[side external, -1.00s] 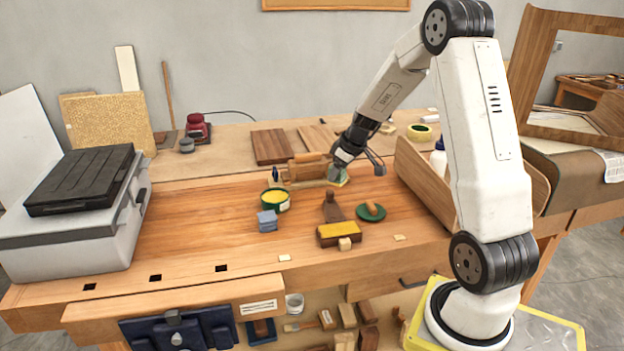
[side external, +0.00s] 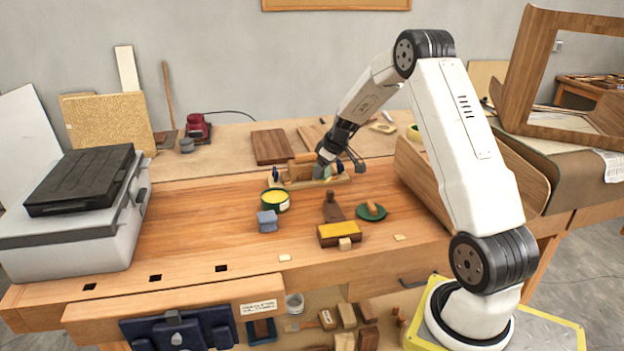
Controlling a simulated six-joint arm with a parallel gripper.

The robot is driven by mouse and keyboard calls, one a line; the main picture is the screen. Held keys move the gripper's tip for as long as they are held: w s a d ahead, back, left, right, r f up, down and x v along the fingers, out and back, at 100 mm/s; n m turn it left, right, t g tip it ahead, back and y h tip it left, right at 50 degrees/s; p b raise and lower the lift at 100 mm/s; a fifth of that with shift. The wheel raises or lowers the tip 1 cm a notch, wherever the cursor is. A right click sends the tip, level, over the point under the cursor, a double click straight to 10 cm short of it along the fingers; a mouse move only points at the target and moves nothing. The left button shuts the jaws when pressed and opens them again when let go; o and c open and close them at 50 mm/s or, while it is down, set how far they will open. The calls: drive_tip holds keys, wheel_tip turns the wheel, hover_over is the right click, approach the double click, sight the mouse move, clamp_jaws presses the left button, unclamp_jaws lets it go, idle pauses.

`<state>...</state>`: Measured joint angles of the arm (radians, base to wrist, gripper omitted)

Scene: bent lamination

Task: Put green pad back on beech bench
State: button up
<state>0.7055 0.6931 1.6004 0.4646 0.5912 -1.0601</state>
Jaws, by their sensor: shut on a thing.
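My gripper (side external: 326,163) is at the back middle of the bench, pointing down and shut on a small pale green pad (side external: 326,172). The pad is partly hidden by the fingers, and it is in front of or over a low wooden stand. I cannot tell whether it touches the stand. The beech bench (side external: 200,225) has a broad bare top to the left and front. A round dark green disc (side external: 371,212) with a wooden knob lies on the bench, right of the middle.
The wooden stand (side external: 338,181) holds a roller beside my gripper. In front are a green tin with yellow contents (side external: 275,200), a blue-grey block (side external: 267,221), and a yellow-topped brown block (side external: 340,234). A curved wooden panel (side external: 430,185) stands at right. A grey case sits at left.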

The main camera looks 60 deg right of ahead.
approach(307, 195)
drive_tip(key=shift+w+a+f, duration=0.25)
drive_tip(key=shift+w+f, duration=0.65)
drive_tip(key=shift+w, duration=0.05)
drive_tip(key=shift+w+d+f, duration=0.1)
drive_tip(key=shift+w+f, duration=0.15)
drive_tip(key=shift+f, duration=1.6)
drive_tip(key=shift+f, duration=0.1)
drive_tip(key=o, duration=1.1)
drive_tip(key=shift+v, duration=6.1)
